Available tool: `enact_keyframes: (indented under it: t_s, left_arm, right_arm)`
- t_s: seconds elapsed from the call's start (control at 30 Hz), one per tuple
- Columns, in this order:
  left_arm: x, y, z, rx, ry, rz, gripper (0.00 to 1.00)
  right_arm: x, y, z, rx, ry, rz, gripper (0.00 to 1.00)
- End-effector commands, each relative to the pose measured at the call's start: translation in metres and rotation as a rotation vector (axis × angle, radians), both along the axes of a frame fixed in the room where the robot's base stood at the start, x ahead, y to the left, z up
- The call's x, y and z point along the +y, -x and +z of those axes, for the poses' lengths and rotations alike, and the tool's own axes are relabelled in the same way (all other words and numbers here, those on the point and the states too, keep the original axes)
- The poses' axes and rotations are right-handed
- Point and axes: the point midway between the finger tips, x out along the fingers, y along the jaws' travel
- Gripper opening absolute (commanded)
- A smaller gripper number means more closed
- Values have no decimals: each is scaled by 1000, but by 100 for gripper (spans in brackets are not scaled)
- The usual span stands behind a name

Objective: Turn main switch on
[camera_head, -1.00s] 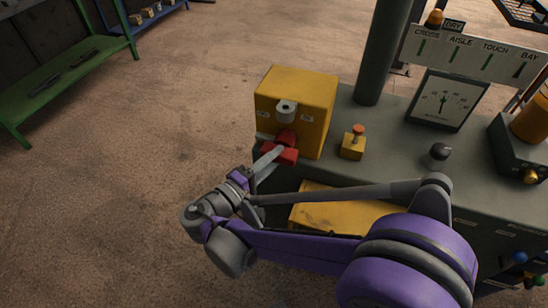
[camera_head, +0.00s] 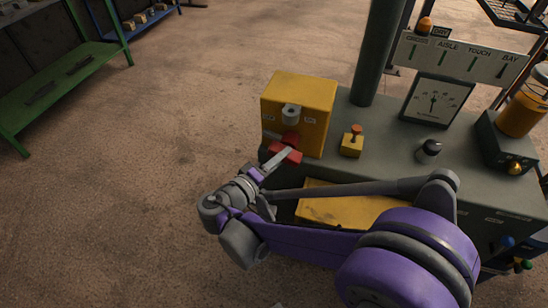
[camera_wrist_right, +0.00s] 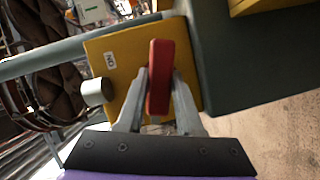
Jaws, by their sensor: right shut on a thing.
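The main switch is a yellow box (camera_head: 312,97) with a red handle (camera_head: 285,154) on its front face, at the left end of the grey console in the head view. A grey round boss (camera_head: 291,113) sits above the handle. My right gripper (camera_head: 279,158) is at the front of the box, its two fingers shut on the red handle. The right wrist view shows the handle (camera_wrist_right: 159,77) between the fingers, with the yellow face (camera_wrist_right: 118,52) and a small ON label behind it. My left gripper is not in view.
On the grey console (camera_head: 385,140) stand a small yellow block with an orange knob (camera_head: 352,142), a black knob (camera_head: 430,149), a dial gauge (camera_head: 436,98) and a thick grey post (camera_head: 378,55). A green bench (camera_head: 60,80) is far left. The floor between is clear.

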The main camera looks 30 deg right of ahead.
Motion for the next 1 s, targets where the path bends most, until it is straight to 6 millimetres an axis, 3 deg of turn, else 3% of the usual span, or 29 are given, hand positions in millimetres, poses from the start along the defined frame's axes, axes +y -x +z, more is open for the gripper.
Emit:
enact_keyframes:
  t_s: [0.03,0.4,1.0]
  left_arm:
    - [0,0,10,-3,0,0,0]
    - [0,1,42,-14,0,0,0]
    - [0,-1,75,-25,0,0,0]
  right_arm:
    - [-1,1,5,-36,-31,0,0]
    - [-3,2,5,-305,-261,3,0]
    - [-5,4,6,-728,-620,2,0]
